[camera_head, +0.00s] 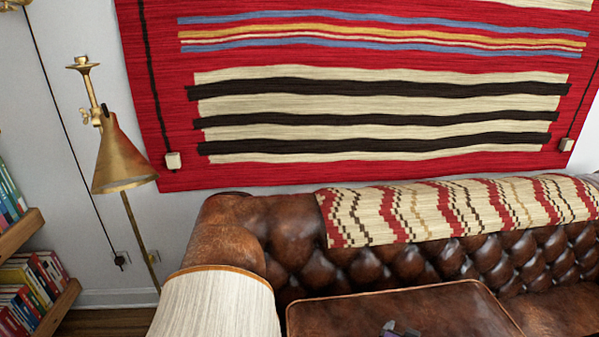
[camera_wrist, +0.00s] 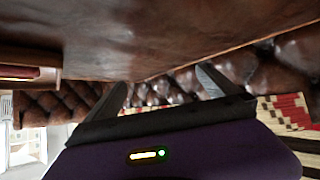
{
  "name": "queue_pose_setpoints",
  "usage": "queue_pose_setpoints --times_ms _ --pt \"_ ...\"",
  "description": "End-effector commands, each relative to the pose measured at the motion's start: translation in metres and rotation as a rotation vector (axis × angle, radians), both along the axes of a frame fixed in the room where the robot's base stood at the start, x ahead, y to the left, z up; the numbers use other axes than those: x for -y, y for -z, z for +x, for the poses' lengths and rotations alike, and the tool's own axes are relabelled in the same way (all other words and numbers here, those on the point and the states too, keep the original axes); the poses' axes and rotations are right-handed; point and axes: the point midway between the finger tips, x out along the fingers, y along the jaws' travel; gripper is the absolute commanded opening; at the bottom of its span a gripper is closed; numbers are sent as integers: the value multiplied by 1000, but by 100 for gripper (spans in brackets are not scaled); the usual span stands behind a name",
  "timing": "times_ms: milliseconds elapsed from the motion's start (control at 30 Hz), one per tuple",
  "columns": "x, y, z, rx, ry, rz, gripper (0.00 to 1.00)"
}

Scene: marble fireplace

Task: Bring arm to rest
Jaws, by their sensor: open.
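My gripper (camera_wrist: 161,88) shows in the wrist view with its two dark fingers spread apart. Nothing is between them. Beyond the fingers is the brown tufted leather sofa (camera_wrist: 185,35), whose smooth leather fills the top of that view. The sofa also spans the lower right of the head view (camera_head: 300,240). A small purple and grey piece, probably part of my arm, shows at the bottom edge of the head view, in front of the leather cushion. The rest of my arm is hidden there. I cannot tell how far the fingers are from the leather.
A patterned throw (camera_head: 450,210) lies over the sofa back. A pale cloth (camera_head: 215,305) covers its left arm. A brass lamp (camera_head: 120,155) stands at left, beside a bookshelf (camera_head: 45,300). A red striped rug (camera_head: 370,100) hangs on the wall.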

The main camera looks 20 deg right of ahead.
Motion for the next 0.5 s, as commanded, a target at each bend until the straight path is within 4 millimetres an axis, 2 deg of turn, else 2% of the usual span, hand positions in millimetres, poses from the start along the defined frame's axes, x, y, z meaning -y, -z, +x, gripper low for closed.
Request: queue_pose_setpoints --times_ms 100,267,500 --pt "-38 -11 -11 39 -269 -42 100" --pt "-93 -41 -38 123 -555 -113 100" --pt "-164 -107 -106 281 -826 -206 100"
